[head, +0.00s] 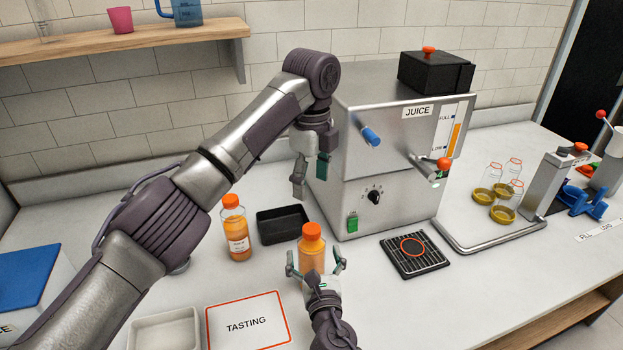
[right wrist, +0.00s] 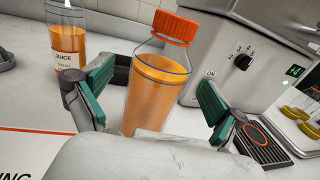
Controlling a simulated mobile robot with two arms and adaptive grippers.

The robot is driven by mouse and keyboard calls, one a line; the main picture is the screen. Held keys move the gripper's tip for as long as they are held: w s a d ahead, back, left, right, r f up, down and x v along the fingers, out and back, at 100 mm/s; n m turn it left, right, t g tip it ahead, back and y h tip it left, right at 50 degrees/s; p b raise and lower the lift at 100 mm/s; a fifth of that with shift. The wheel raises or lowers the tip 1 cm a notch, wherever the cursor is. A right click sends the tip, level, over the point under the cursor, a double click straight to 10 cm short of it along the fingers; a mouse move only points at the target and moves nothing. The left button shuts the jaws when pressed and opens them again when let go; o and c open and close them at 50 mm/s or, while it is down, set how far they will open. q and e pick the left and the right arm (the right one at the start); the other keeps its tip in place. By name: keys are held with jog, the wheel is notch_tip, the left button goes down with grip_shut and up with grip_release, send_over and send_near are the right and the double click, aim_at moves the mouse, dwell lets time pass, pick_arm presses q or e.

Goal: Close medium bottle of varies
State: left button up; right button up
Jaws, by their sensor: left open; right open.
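A bottle of orange juice with an orange cap (head: 311,240) stands upright on the counter in front of the juice machine. The cap sits on the bottle's top; I cannot tell how tight it is. In the right wrist view this bottle (right wrist: 155,90) stands between the open fingers, apart from both. My right gripper (head: 316,264) is open around the bottle's near side. A second capped juice bottle (head: 236,230) with a label stands to the left, and it also shows in the right wrist view (right wrist: 66,45). My left gripper (head: 310,178) is open and empty, raised above the capped bottle beside the machine.
The juice machine (head: 345,160) stands behind, with a drip grate (head: 415,256) before it. A black tray (head: 282,224) lies between the bottles and machine. A TASTING card (head: 248,322) and white tray (head: 165,329) lie in front. Several empty bottles stand at right.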

jog(key=s+d, duration=0.1)
jog(key=s, duration=0.8)
jog(key=shift+d, duration=0.25)
